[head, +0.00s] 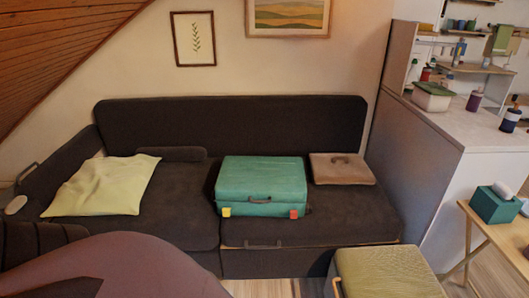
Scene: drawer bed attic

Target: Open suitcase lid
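The front side faces me and has a dark handle (258,201) in the middle. A yellow latch (226,212) is at the front left and a red latch (293,214) at the front right. Whether the latches are fastened is too small to tell. Neither of my grippers is in view.
A yellow-green stool (388,273) stands front right. A small table (505,232) holds a green box (496,205). The seat before the suitcase is clear.

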